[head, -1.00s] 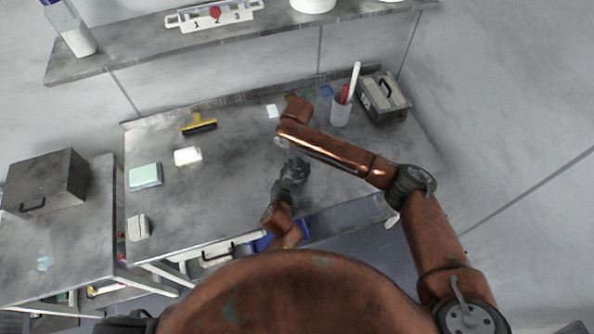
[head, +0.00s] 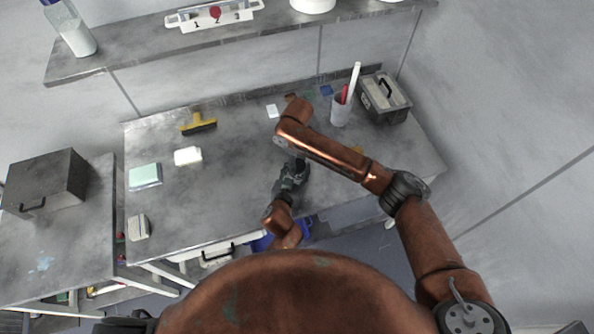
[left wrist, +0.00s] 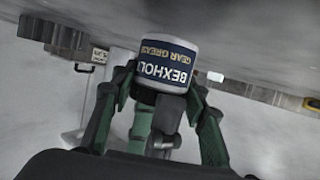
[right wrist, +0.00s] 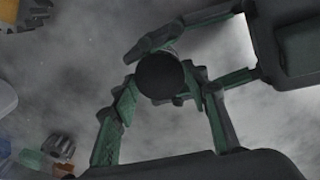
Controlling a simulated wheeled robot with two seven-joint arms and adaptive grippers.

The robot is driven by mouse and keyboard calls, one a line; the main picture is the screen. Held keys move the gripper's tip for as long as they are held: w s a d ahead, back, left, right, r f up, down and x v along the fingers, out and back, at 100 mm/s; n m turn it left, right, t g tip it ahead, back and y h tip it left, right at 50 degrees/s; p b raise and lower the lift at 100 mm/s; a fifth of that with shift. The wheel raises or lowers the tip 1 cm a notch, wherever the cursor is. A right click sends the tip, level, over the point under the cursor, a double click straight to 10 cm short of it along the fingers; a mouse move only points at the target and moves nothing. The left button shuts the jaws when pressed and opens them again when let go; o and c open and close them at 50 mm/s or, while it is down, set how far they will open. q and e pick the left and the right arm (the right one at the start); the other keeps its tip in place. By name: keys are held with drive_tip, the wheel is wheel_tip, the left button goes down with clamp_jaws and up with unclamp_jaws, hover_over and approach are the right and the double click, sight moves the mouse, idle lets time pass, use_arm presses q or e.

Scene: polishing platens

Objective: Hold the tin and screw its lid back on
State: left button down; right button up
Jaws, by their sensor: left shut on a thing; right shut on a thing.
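The tin, with a dark blue and cream label, shows in the left wrist view (left wrist: 165,62), its lettering upside down in the picture. My left gripper (left wrist: 162,85) is shut around its side; in the head view this gripper (head: 299,168) is over the front of the bench. In the right wrist view the dark round lid (right wrist: 160,75) is between the fingertips of my right gripper (right wrist: 162,86), shut on it. The left gripper's fingers reach in around the same spot from the upper right. The lid's seating on the tin is hidden.
A yellow-edged squeegee (head: 198,124), a white block (head: 188,156) and a pale green box (head: 145,175) lie on the bench's left. A pen cup (head: 340,110) and a grey toolbox (head: 384,97) stand at the back right. The bench's middle left is clear.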

sight(298, 165)
drive_tip(key=shift+d+m, duration=0.1)
drive_tip(key=shift+m, duration=0.5)
drive_tip(key=o, duration=1.3)
drive_tip(key=shift+r, duration=2.25)
drive_tip(key=shift+c, duration=0.3)
